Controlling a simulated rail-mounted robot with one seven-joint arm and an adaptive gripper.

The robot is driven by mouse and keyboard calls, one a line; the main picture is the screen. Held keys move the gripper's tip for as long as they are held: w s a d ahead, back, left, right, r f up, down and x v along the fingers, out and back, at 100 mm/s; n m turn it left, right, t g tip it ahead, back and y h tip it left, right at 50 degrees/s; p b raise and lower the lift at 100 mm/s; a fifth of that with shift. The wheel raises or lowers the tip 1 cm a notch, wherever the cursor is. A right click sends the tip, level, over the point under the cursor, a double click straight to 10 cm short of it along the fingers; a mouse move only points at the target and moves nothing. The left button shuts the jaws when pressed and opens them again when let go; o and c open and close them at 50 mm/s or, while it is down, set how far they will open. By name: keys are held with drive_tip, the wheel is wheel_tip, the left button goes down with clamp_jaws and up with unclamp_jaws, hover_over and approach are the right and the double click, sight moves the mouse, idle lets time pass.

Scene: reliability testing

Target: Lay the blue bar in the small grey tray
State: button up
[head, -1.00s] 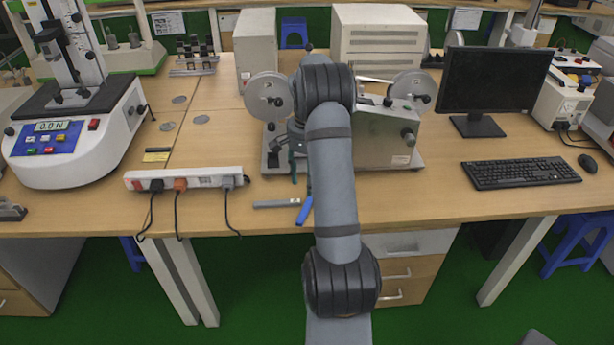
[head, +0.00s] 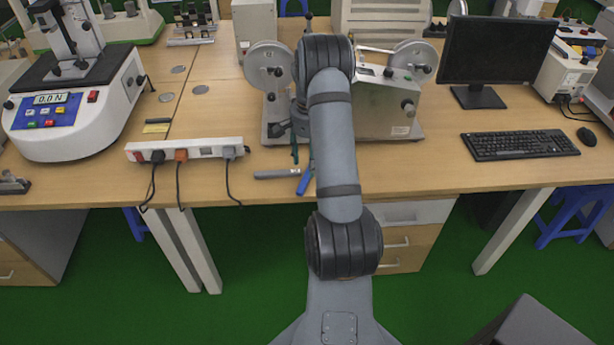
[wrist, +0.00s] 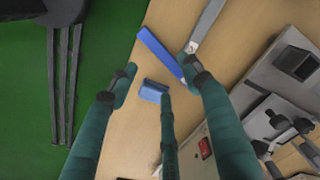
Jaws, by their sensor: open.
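The blue bar (head: 304,182) lies slantwise on the bench near its front edge. In the wrist view the blue bar (wrist: 160,53) has one end beside the tip of my right-hand finger; I cannot tell if they touch. A narrow grey piece (head: 275,174), perhaps the small grey tray, lies just left of the bar; it also shows in the wrist view (wrist: 208,24). My gripper (wrist: 158,78) has its green fingers spread over the bench, open and empty. In the head view my arm hides most of it.
A small blue block (wrist: 152,90) shows by my middle finger. A white power strip (head: 190,149) with cables lies to the left. A machine with two reels (head: 378,112) stands close behind. The bench (head: 430,172) is clear at front right.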

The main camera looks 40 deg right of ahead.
drive_tip(key=f, duration=0.3)
drive_tip(key=f+p, duration=0.1)
drive_tip(key=f, duration=0.3)
drive_tip(key=shift+w, duration=0.2)
drive_tip(key=shift+c, duration=0.5)
drive_tip(key=c, duration=1.1)
drive_tip(key=shift+r, duration=0.1)
clamp_jaws()
